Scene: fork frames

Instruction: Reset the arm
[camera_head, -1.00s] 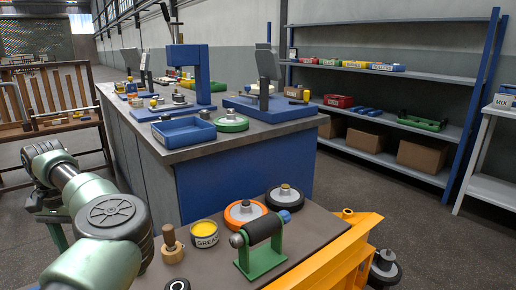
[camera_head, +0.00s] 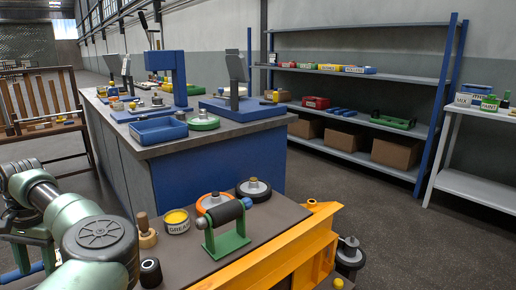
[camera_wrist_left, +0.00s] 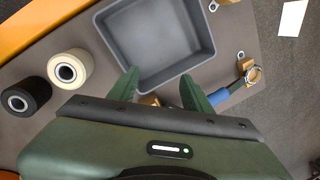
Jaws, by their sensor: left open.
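My left arm (camera_head: 95,240) comes in at the lower left of the head view, folded low beside the near bench. In the left wrist view my left gripper (camera_wrist_left: 160,76) has its two green fingers spread apart with nothing between them. The fingertips reach over the near wall of an empty grey tray (camera_wrist_left: 155,45); I cannot tell the height between them. My right gripper is in neither view.
A near bench (camera_head: 262,236) holds a green roller stand (camera_head: 226,240), grease tin (camera_head: 177,222), wooden peg (camera_head: 146,232) and black roller (camera_head: 151,272). An orange frame (camera_head: 285,255) edges the bench. Open floor lies right.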

